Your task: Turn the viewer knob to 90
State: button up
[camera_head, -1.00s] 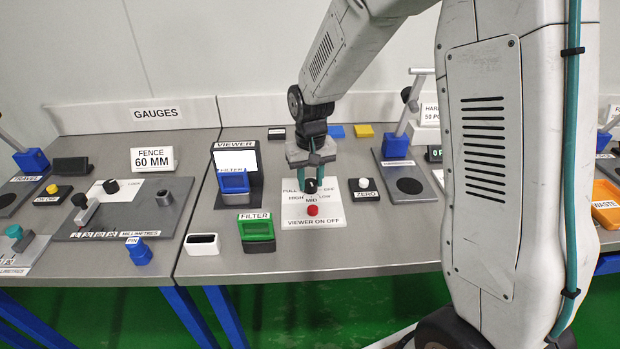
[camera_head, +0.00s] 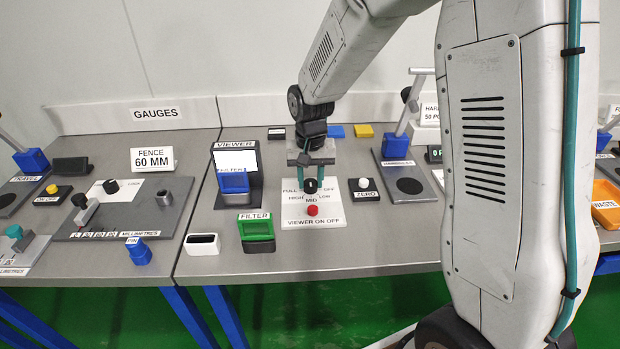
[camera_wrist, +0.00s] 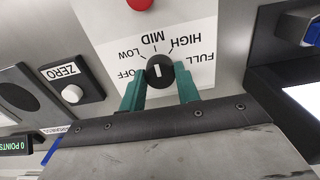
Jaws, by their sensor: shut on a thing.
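The viewer knob (camera_head: 311,186) is a small black round knob on a white dial plate (camera_head: 297,215) marked "VIEWER ON OFF". In the wrist view the knob (camera_wrist: 160,71) carries a white line, roughly upright in the picture and pointing about toward MID. Labels OFF, LOW, MID, HIGH and FULL surround it, upside down there. My gripper (camera_head: 310,185) comes down from above with its teal fingers on either side of the knob, shut on it. The fingers (camera_wrist: 160,86) hide part of the dial. The viewer (camera_head: 235,175) has a lit screen with text too small to read surely.
A red button (camera_head: 312,210) sits close in front of the knob. A ZERO block with a white button (camera_head: 364,184) is just right. The bench front is mostly clear.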

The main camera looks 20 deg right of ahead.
aim_at(310, 182)
jog(key=o, duration=1)
notch_tip(310, 182, up, 8)
jog(key=shift+f, duration=0.1)
jog(key=s+d+r+n, duration=0.1)
jog(key=s+r, duration=0.2)
jog(key=s, duration=0.7)
jog(key=s+d+r+n, duration=0.1)
jog(key=s+r, duration=0.3)
jog(key=s, duration=0.6)
jog(key=s+d+r+n+t, duration=0.1)
jog(key=s+r, duration=0.2)
jog(key=s, duration=0.7)
jog(key=shift+r+n, duration=0.3)
jog(key=shift+r, duration=0.1)
